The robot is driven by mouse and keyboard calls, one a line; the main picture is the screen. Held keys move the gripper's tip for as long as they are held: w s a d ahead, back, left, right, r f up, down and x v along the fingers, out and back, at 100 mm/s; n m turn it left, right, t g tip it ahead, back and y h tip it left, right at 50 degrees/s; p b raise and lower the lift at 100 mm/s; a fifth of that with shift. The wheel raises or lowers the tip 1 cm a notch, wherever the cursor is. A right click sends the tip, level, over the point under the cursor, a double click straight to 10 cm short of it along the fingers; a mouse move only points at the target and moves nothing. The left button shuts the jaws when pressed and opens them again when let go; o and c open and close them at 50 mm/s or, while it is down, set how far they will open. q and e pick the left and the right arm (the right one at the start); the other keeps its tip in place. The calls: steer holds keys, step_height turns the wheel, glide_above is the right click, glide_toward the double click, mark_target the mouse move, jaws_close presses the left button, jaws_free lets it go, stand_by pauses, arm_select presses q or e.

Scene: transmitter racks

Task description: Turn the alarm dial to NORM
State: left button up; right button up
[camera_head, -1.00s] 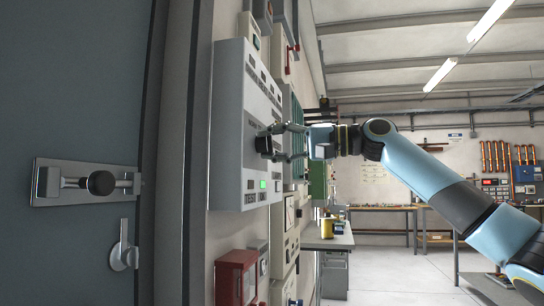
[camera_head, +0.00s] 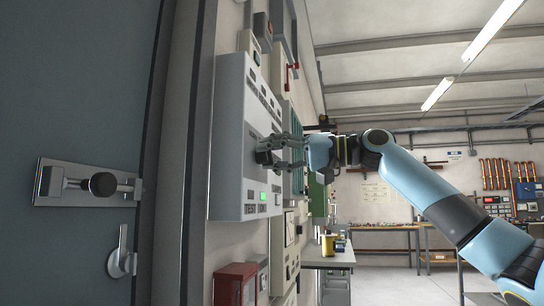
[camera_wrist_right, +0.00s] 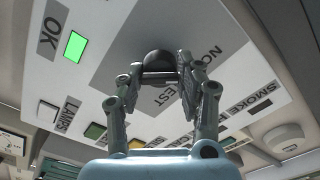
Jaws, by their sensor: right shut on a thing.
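The alarm dial is a black round knob (camera_wrist_right: 158,60) on the pale grey wall panel (camera_head: 232,140). In the right wrist view, a grey label plate around it carries lettering that is partly covered; "NO" and "EST" can be read. My right gripper (camera_head: 274,151) reaches the panel face from the right in the head view. In the right wrist view its two fingers (camera_wrist_right: 164,76) are closed on opposite sides of the dial. The dial's pointer is hidden, so I cannot tell its setting. My left gripper is not in view.
A green lamp (camera_wrist_right: 76,46) is lit beside the "OK" label, with a white button (camera_wrist_right: 47,112) near "LAMPS". A red box (camera_head: 236,284) hangs below the panel. A grey door with a handle (camera_head: 103,184) stands at left. A workbench (camera_head: 328,258) stands behind.

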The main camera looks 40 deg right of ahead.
mark_target(258, 113)
steer(key=shift+f, duration=0.2)
steer(key=o, duration=1.1)
steer(key=shift+r, duration=0.1)
steer(key=shift+o, duration=0.2)
steer(key=shift+r, duration=0.1)
step_height(258, 113, up, 10)
steer(key=shift+f, duration=0.1)
